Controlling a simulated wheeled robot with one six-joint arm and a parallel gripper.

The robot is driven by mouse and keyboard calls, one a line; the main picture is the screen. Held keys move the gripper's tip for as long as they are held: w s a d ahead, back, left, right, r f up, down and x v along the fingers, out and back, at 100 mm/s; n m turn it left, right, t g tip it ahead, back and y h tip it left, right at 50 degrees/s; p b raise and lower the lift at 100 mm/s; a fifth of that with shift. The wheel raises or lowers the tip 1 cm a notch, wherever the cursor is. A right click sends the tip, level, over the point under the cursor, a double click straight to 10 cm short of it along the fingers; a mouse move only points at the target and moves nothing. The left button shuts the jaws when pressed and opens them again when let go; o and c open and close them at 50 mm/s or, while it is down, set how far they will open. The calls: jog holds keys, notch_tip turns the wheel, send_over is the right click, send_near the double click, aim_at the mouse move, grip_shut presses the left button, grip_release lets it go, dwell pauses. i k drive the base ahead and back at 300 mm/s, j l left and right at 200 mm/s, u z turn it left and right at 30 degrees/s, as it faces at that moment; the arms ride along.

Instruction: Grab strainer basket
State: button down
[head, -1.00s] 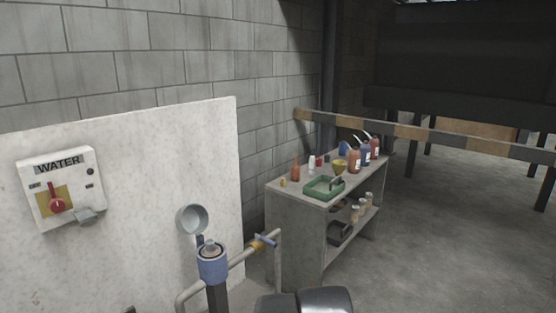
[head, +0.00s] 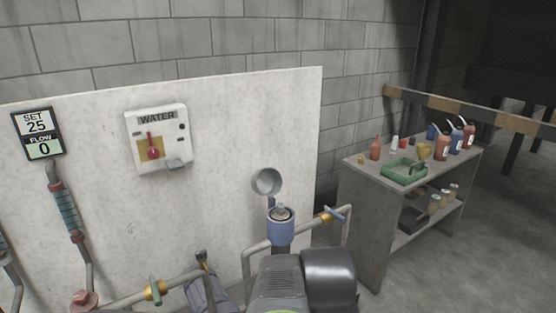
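A blue cylindrical housing (head: 281,232) stands upright on the pipework right of centre, in front of the white panel. A grey round piece (head: 281,213) shows at its top; it may be the strainer basket's top, but I cannot tell. A round grey lid (head: 267,182) stands tilted up behind the housing. No basket is clearly visible outside the housing. Part of my own arm shows at the bottom, just below and in front of the housing. My gripper's fingers are not in view.
A grey bench (head: 368,190) at right holds a green tray (head: 404,172), bottles and a yellow funnel (head: 424,151). A water switch box (head: 158,139) and a SET 25, FLOW 0 display (head: 38,135) are on the panel.

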aim_at(280, 214)
jog(key=i+u, duration=0.3)
jog(key=u, duration=0.15)
jog(key=i+l+u, duration=0.1)
jog(key=i+u, duration=0.15)
jog(key=u, duration=0.2)
jog(key=i+l+u, duration=0.2)
jog(key=u, duration=0.2)
jog(key=i, duration=0.05)
